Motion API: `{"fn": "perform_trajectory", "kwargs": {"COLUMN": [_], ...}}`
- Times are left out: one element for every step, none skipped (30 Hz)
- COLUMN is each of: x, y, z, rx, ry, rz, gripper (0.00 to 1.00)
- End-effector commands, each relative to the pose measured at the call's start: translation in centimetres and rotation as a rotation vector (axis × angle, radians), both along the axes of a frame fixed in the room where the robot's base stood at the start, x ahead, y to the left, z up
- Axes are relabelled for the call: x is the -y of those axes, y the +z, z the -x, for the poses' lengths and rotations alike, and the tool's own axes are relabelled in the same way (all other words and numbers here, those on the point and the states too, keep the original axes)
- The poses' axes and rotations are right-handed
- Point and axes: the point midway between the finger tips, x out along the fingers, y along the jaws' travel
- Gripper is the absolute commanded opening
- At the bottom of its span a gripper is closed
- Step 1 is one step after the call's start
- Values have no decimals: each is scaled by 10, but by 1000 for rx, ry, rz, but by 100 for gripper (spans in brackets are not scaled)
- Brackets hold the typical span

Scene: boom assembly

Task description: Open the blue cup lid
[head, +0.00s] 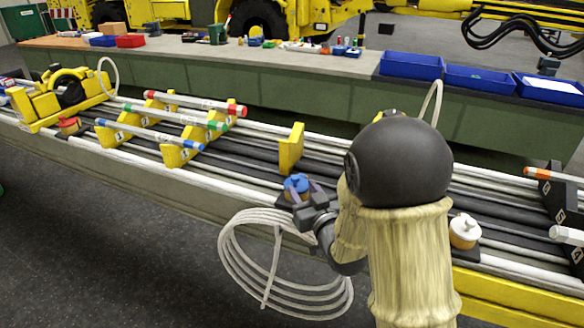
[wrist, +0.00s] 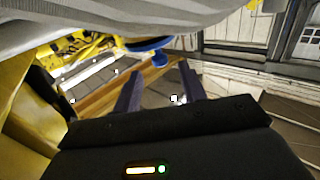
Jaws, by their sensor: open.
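The blue cup lid (head: 297,182) sits on a small brownish cup on the boom, left of my arm in the head view. My gripper (head: 299,191) is at the lid, with its two purple-grey fingers apart on either side of it. Whether they touch the lid I cannot tell. In the wrist view my gripper (wrist: 160,80) shows its fingers spread with a gap between them. A blue round shape, likely the lid (wrist: 148,43), lies just beyond the fingertips, partly cut by a grey-white surface above.
A coiled white hose (head: 275,262) hangs below my gripper. A yellow bracket (head: 291,148) stands behind the cup. A white-lidded cup (head: 464,231) is right of my arm. Long pipes run along the boom. Blue bins (head: 411,65) stand on the bench behind.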

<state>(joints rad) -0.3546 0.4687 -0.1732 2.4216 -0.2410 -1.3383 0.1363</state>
Motion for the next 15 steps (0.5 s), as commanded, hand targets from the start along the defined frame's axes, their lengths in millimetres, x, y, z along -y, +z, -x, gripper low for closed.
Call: {"fn": "perform_trajectory", "kwargs": {"x": [-5,-7,-10,-12,-14,-17,-20,-22,-24,-25,-27,-28,-30,-31,-32], "y": [3,3,3,3,3,3,3,2,3,2,2,2,2,1,1], "z": [-8,-13,-20,-24,-29,-35,-39,-44,-49,-53,-56,-60,-63,-65,-66], "rx": [0,1,0,1,1,0,0,0,1,0,0,0,1,1,0], "ry": [1,1,2,2,2,2,2,2,2,1,1,1,1,1,2], "rz": [1,0,1,2,2,1,1,1,0,0,0,0,0,0,0], "gripper": [41,41,41,41,41,41,41,41,41,41,41,41,41,41,41]}}
